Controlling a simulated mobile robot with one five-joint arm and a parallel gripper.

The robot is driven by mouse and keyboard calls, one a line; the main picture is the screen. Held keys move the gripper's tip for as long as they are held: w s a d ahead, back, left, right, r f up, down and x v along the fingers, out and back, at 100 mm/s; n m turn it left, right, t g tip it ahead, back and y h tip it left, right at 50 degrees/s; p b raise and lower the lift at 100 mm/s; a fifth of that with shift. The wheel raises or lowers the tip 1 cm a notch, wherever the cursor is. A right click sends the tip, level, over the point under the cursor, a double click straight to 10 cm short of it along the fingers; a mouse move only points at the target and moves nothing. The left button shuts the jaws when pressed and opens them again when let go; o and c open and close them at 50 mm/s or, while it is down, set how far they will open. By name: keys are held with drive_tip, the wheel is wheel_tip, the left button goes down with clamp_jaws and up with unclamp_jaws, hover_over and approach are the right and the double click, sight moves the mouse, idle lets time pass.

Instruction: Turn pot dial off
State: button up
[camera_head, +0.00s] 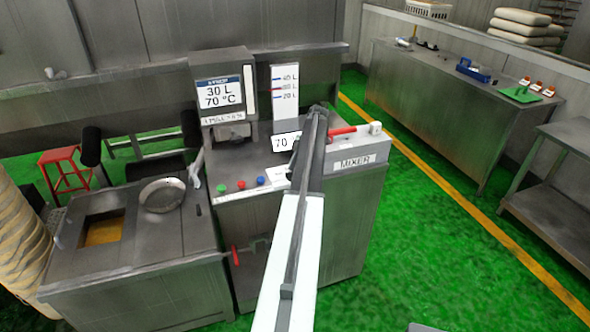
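No part that is clearly labelled as the pot dial can be made out. The steel machine marked MIXER (355,163) stands in the middle, with green, red and blue buttons (241,185) on its front left edge. My arm reaches up from the bottom across the mixer. My gripper (316,118) seems to be at the arm's dark far end, over the mixer top. Its fingers are too small and dark to read, and the arm hides part of the top.
A display panel (221,92) reads 30 L, 70 °C. A steel vat (140,285) with a round lid (162,194) stands at left, with a red valve handle (235,256) between it and the mixer. A long counter (455,105) is at right.

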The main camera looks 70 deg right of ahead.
drive_tip(key=p+v, duration=0.6)
drive_tip(key=v, duration=0.1)
drive_tip(key=shift+r+p, duration=0.35)
drive_tip(key=shift+p, duration=0.05)
drive_tip(key=shift+s, duration=0.1)
